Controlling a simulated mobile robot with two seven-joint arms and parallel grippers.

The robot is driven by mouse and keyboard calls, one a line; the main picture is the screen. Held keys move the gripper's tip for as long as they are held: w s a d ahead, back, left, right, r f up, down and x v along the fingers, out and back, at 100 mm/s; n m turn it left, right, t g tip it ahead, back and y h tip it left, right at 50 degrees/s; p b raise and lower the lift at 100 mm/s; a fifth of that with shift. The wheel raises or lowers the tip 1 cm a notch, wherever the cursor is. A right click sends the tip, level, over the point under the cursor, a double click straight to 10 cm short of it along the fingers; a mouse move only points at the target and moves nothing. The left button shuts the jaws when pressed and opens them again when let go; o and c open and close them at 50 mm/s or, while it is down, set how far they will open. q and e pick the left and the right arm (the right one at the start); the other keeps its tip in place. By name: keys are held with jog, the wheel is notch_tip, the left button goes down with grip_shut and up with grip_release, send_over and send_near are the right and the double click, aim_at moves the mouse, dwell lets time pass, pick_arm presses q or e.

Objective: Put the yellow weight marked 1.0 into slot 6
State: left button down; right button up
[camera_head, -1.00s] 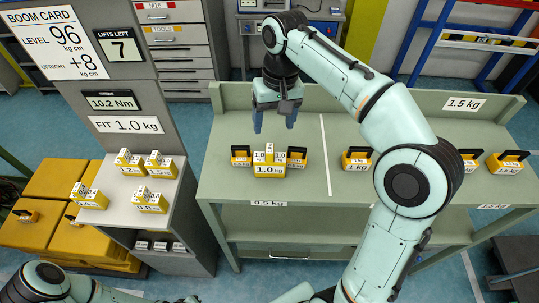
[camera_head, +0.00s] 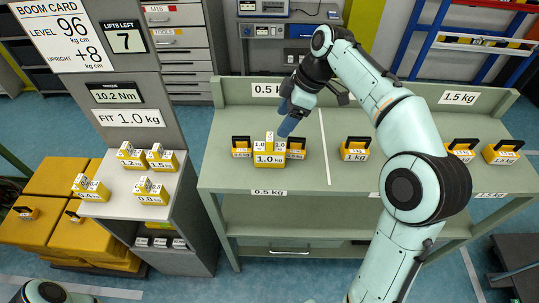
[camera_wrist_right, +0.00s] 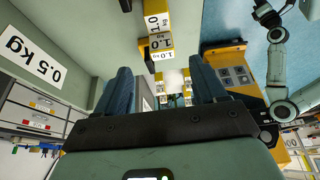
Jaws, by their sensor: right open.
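The yellow stepped weight marked 1.0 (camera_head: 268,159) stands upright on the green bench, with smaller yellow weights with black handles close on both sides. It also shows near the top of the right wrist view (camera_wrist_right: 160,43), beyond the fingers. My right gripper (camera_head: 287,124) is above and slightly right of the weight, tilted, open and apart from it. Its two dark blue fingers are spread with nothing between them in the right wrist view (camera_wrist_right: 164,88). I cannot make out slot 6. My left gripper does not show; only part of that arm is at the lower left.
The green bench (camera_head: 225,180) has a raised back edge and more handled weights, including a 1 kg one (camera_head: 355,150). A grey stand (camera_head: 110,208) at left holds several stepped yellow weights. A tall panel (camera_head: 128,118) reads FIT 1.0 kg.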

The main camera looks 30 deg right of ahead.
aim_at(270, 137)
jog(key=x, duration=0.2)
jog(key=shift+s+a+f, duration=0.15)
jog(key=shift+a+f, duration=0.1)
jog(key=shift+f, duration=0.1)
jog(key=shift+w+b+x, duration=0.15)
jog(key=shift+b+x, duration=0.05)
jog(key=shift+x, duration=1.3)
jog(key=shift+w+b+x, duration=0.15)
jog(key=shift+b+x, duration=0.05)
jog(key=shift+x, duration=1.3)
jog(key=shift+a+r, duration=0.15)
jog(key=shift+a, duration=0.05)
grip_shut()
jog(key=shift+r, duration=0.1)
